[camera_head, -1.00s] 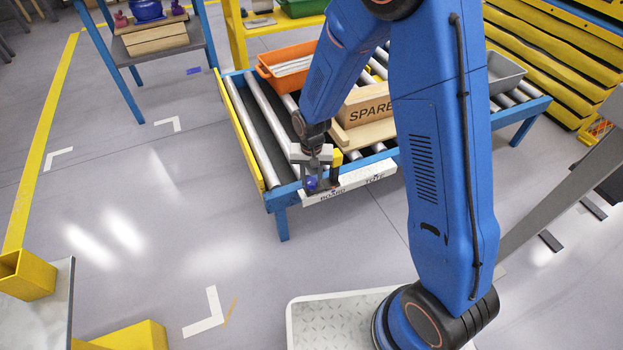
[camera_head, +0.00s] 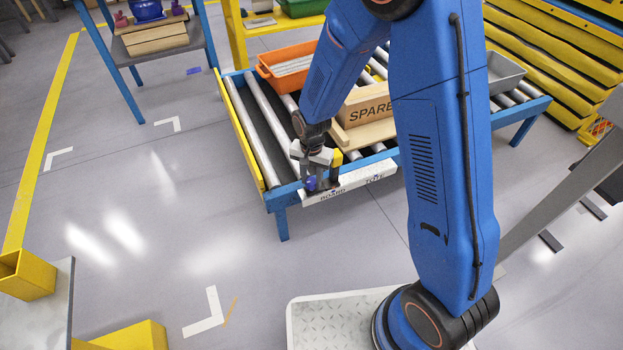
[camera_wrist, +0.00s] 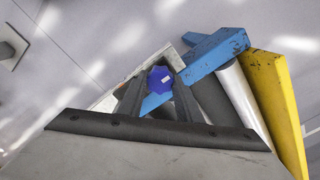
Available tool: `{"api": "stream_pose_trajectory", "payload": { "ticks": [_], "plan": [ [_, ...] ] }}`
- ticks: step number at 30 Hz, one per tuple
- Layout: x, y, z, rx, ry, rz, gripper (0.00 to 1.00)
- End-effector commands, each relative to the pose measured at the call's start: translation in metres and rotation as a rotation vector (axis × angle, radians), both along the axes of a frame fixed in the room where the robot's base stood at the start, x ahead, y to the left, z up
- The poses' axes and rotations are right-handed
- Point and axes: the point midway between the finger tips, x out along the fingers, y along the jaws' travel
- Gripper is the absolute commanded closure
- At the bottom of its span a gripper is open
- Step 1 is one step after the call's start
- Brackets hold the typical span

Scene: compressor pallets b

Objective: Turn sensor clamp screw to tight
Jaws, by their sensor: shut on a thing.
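The sensor clamp screw has a blue knob (camera_wrist: 159,78), seen between my fingertips in the wrist view. In the head view the blue knob (camera_head: 311,183) shows at the front edge of the roller table, above a white label strip (camera_head: 350,184) with lettering. My gripper (camera_head: 314,178) is shut on the knob; in the wrist view its two dark fingers (camera_wrist: 158,88) reach the knob from both sides. The clamp behind the knob is mostly hidden by the gripper, and the screw's thread is not visible.
The roller table (camera_head: 262,130) holds an orange bin (camera_head: 268,73), a wooden box marked SPARE (camera_head: 365,112) and a grey tray (camera_head: 505,75). A yellow rail (camera_head: 243,135) runs along its left side.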

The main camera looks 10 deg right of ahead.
Motion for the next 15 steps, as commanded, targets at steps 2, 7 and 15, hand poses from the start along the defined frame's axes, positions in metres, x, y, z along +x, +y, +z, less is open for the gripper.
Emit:
{"api": "stream_pose_trajectory", "payload": {
  "ticks": [2, 7, 15],
  "plan": [
    [0.0007, 0.0003, 0.0005, 0.0, -0.001, -0.001, 0.91],
    [0.0005, 0.0003, 0.0004, 0.0, -0.001, 0.0, 0.5],
    [0.0002, 0.0001, 0.0005, 0.001, 0.0, 0.001, 0.5]
  ]
}}
